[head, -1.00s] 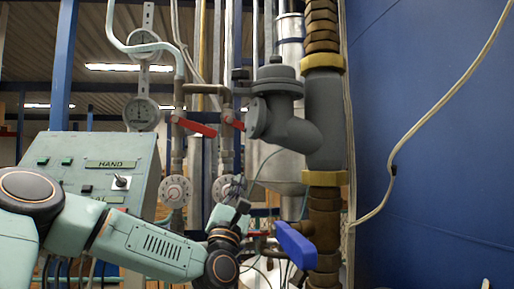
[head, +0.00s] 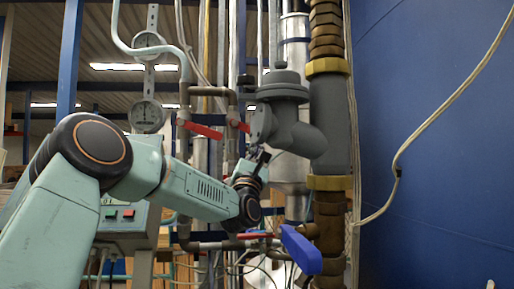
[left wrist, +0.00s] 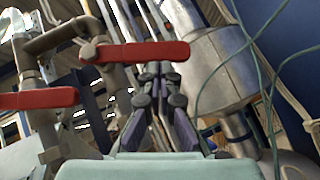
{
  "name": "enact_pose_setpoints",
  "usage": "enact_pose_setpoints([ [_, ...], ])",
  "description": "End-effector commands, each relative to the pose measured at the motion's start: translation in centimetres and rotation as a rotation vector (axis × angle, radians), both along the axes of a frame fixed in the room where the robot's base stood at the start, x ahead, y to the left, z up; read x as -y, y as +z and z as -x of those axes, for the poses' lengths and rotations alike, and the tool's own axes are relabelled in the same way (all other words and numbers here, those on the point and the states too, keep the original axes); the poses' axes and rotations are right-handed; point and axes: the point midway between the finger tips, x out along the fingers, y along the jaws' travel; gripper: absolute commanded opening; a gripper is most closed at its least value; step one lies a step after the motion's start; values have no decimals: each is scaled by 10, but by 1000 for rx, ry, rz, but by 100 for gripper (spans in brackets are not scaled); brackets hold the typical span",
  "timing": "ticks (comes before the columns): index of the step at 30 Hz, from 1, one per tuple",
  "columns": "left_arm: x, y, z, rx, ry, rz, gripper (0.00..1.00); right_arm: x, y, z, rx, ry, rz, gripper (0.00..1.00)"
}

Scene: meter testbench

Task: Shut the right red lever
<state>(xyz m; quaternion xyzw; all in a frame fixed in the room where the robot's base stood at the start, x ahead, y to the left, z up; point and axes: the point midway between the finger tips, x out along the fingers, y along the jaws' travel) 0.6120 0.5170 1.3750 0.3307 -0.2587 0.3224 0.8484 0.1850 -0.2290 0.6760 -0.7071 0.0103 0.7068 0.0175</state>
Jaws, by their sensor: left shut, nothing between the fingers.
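The right red lever (head: 238,125) sits on the right-hand thin pipe, its right end hidden behind the grey valve body. In the left wrist view the right red lever (left wrist: 145,52) lies nearly level, reaching right from its pivot. The left red lever (head: 204,131) slants down to the right; part of it shows in the left wrist view (left wrist: 40,98). My left gripper (head: 262,157) is shut and empty, below the right lever. In the left wrist view its fingertips (left wrist: 158,70) appear just under the lever's right half; whether they touch it is unclear. My right gripper is not visible.
The grey valve body (head: 285,115) on the thick pipe stands close to the right of my left gripper. A blue lever (head: 300,249) and a lower red lever (head: 257,236) sit below. A control box (head: 122,220) is partly behind my arm. A cable hangs before the blue wall (head: 450,170).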

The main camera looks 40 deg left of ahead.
Motion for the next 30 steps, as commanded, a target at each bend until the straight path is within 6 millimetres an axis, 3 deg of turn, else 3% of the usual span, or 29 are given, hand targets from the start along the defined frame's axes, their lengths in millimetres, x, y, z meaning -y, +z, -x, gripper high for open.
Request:
enact_pose_setpoints([
  [30,7,21,-5,78,-1,44,0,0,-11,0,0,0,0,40],
])
